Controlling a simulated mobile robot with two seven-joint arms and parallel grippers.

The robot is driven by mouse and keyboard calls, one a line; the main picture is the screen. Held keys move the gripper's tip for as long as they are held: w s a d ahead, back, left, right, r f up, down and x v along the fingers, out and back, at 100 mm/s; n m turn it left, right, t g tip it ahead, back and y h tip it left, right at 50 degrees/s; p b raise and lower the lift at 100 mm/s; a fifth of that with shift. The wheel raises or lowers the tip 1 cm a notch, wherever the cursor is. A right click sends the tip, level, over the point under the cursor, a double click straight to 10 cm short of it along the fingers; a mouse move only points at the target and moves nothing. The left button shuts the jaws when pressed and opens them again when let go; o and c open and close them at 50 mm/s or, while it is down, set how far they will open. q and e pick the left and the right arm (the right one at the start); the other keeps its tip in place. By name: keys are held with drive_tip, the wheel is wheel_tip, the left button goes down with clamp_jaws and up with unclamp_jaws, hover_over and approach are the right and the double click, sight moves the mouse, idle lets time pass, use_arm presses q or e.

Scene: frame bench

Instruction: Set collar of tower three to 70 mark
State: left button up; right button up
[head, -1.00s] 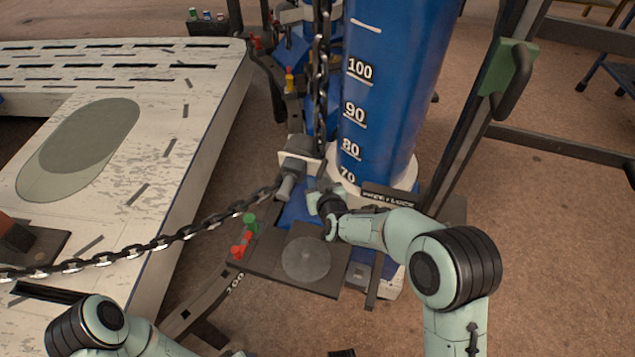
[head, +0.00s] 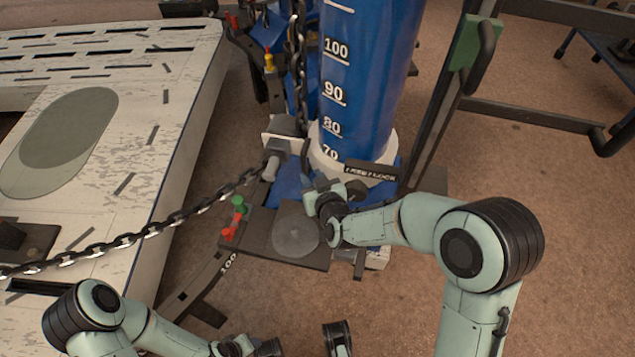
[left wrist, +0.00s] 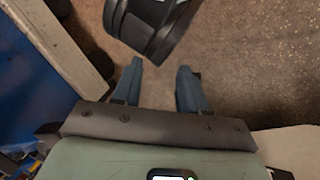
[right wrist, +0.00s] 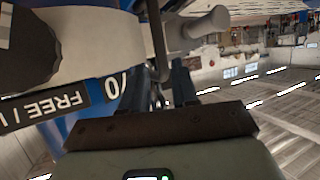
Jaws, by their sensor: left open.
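A blue tower (head: 365,80) carries white marks from 70 up to 100 in the head view. A white collar (head: 320,160) rings its foot just below the 70 mark, with a black FREE / LOCK label (head: 370,171). In the right wrist view the collar (right wrist: 90,38) shows close, with a dark knob (right wrist: 28,45) and the 70 mark (right wrist: 117,84). My right gripper (right wrist: 165,80) is at the collar's near left side; a thin grey rod shows at its fingers, and I cannot tell whether they grip it. My left gripper (left wrist: 158,80) is open and empty above the floor.
A chain (head: 150,230) runs from the pale slotted bench (head: 160,130) side to a grey bracket (head: 285,140) left of the tower. A dark plate with a grey disc (head: 296,236) lies before the tower. A black post with a green block (head: 463,55) stands right.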

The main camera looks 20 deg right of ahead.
use_arm(q)
drive_tip(key=shift+s+d+r, duration=0.25)
drive_tip(key=shift+s+r, duration=0.15)
drive_tip(key=shift+s, duration=0.15)
use_arm(e)
drive_tip(key=shift+v, duration=1.75)
